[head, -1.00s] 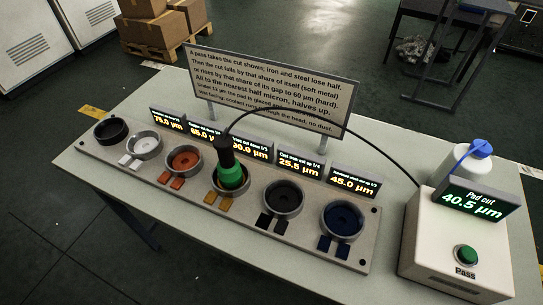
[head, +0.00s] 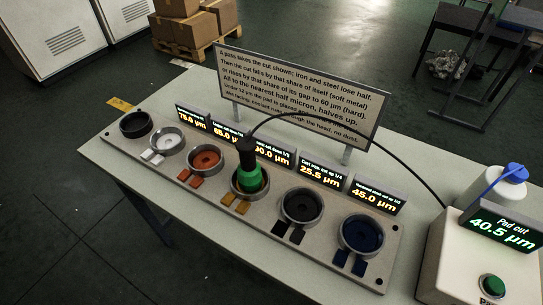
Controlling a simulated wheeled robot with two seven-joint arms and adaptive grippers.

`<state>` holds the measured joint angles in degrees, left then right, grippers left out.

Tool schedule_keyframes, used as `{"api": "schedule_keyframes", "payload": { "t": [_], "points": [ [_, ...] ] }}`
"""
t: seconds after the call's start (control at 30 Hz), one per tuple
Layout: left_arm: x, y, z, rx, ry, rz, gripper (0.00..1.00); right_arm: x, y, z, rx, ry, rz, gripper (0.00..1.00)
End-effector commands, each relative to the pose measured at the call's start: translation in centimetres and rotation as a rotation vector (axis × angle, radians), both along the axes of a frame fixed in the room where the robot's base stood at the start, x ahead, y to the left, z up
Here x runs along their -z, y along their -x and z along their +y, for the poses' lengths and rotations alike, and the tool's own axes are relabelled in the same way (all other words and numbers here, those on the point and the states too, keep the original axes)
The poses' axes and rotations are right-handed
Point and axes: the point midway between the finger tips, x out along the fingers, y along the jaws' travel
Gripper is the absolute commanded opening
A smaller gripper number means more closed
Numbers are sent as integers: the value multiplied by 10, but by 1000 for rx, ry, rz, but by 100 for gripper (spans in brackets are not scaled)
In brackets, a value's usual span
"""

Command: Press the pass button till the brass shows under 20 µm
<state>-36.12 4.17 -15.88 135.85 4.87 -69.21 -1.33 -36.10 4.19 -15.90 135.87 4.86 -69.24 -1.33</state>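The green pass button (head: 493,286) sits on the white box (head: 450,262) at the lower right, whose "Pad cut" display (head: 503,232) reads 40.5 µm. A green and black polishing head (head: 250,172) stands in the cup with brass-coloured tabs (head: 237,203); a black cable runs from it to the box. The display behind that cup (head: 272,152) is partly hidden by the head; I read only "0.0 µm" for certain. Neither gripper is in view.
Other cups sit in the grey tray (head: 115,142), with displays reading 25.5 µm (head: 322,173) and 45.0 µm (head: 377,193) to the right. A rule sign (head: 300,92) stands behind. A white bottle with a blue top (head: 497,187) stands behind the box.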

Motion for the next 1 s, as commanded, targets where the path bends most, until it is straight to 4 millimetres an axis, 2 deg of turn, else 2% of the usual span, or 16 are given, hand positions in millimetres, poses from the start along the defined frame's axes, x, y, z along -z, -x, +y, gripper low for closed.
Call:
{"api": "schedule_keyframes", "payload": {
  "t": [0.07,0.7,1.0],
  "points": [
    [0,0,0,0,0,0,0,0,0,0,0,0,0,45],
    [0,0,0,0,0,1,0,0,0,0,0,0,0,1],
    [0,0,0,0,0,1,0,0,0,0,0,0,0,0]
  ]
}}
